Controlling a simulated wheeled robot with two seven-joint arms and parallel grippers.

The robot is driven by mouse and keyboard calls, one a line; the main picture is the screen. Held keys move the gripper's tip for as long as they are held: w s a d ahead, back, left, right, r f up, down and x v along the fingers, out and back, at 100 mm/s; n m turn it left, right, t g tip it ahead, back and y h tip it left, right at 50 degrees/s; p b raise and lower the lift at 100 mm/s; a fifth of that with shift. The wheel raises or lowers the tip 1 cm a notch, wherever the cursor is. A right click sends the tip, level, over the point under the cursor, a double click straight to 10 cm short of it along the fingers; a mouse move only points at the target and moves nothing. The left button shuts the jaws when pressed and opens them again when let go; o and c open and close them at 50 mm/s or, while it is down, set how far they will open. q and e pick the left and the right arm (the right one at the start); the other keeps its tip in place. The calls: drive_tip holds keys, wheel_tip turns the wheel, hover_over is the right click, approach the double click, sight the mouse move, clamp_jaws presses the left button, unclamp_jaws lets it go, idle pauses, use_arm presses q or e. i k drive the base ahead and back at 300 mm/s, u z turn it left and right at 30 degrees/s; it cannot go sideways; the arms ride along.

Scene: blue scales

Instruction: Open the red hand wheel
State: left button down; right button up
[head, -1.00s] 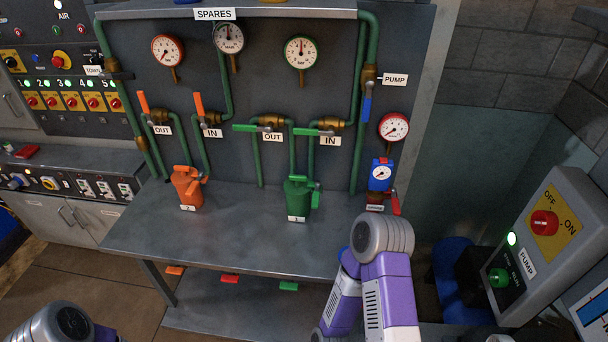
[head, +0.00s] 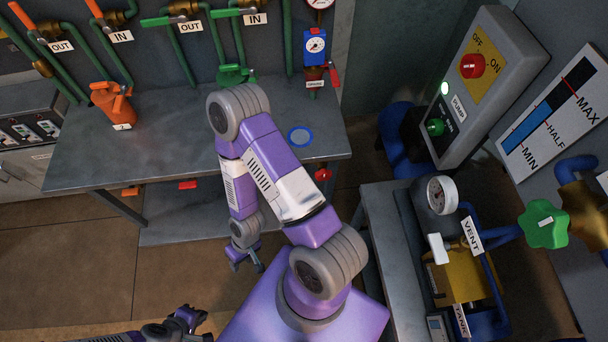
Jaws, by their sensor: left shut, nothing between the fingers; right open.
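No part in view is clearly a red hand wheel. A small red round part (head: 323,174) shows below the bench's right front edge; I cannot tell whether it is a wheel. A green hand wheel (head: 545,223) stands at the right by the VENT sign. My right gripper (head: 248,266) is open and empty, low in front of the bench, left of the red part and apart from it. My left gripper (head: 197,322) is shut and empty at the bottom edge, far from both. My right arm hides part of the bench.
The grey bench (head: 170,150) bears an orange can (head: 112,105), a blue ring (head: 300,136) and a partly hidden green can (head: 235,75). A pump box with a red switch (head: 472,66) stands at the right. A tank with a gauge (head: 442,195) is below it. Floor at lower left is clear.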

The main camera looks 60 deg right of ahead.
sight(324, 174)
drive_tip(key=u, duration=0.05)
drive_tip(key=i, duration=0.35)
drive_tip(key=z, duration=2.7)
drive_tip(key=k, duration=0.4)
drive_tip(key=u, duration=0.75)
drive_tip(key=i, duration=0.55)
drive_tip(key=z, duration=1.95)
